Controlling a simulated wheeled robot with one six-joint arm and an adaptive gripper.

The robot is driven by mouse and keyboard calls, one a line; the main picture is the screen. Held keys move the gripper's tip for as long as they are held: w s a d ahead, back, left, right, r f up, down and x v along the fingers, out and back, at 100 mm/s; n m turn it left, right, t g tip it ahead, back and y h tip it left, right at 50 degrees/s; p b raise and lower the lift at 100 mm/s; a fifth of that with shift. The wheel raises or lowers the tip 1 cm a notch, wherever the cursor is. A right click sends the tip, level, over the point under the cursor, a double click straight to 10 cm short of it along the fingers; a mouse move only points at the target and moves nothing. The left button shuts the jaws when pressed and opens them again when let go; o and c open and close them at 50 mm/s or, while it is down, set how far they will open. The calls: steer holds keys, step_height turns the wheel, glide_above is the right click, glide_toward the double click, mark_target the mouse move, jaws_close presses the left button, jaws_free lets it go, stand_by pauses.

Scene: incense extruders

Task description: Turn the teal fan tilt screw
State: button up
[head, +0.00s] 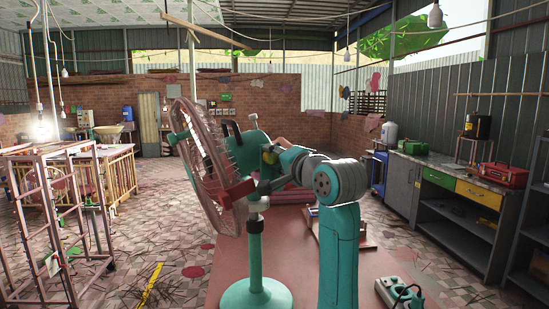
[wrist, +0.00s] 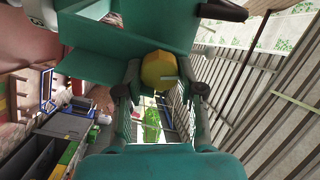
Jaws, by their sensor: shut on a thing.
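The teal fan (head: 258,255) stands upright on the reddish table, its round wire cage (head: 208,165) facing left. The tilt screw has a yellow faceted knob (wrist: 158,70), seen near the middle of the wrist view against the fan's teal body (wrist: 125,38). In the head view the yellow knob (head: 270,155) shows only partly, beside my gripper (head: 279,159). My gripper (wrist: 161,85) is shut on the knob, with one finger on either side of it. The knob's shaft is hidden.
The reddish table (head: 330,285) carries a teal and white power strip (head: 399,293) at front right. A counter (head: 440,180) with a red toolbox (head: 503,174) stands along the right wall. Metal frames (head: 60,220) stand at the left, with open tiled floor between.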

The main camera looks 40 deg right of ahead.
steer(key=m, duration=0.3)
steer(key=shift+m, duration=0.3)
steer(key=shift+f, duration=0.1)
stand_by(0.4)
steer(key=o, duration=1.1)
steer(key=shift+o, duration=0.2)
steer(key=shift+s, duration=0.1)
steer(key=s+a, duration=0.2)
steer(key=s, duration=0.9)
steer(key=shift+s, duration=0.3)
steer(key=shift+a+f, duration=0.1)
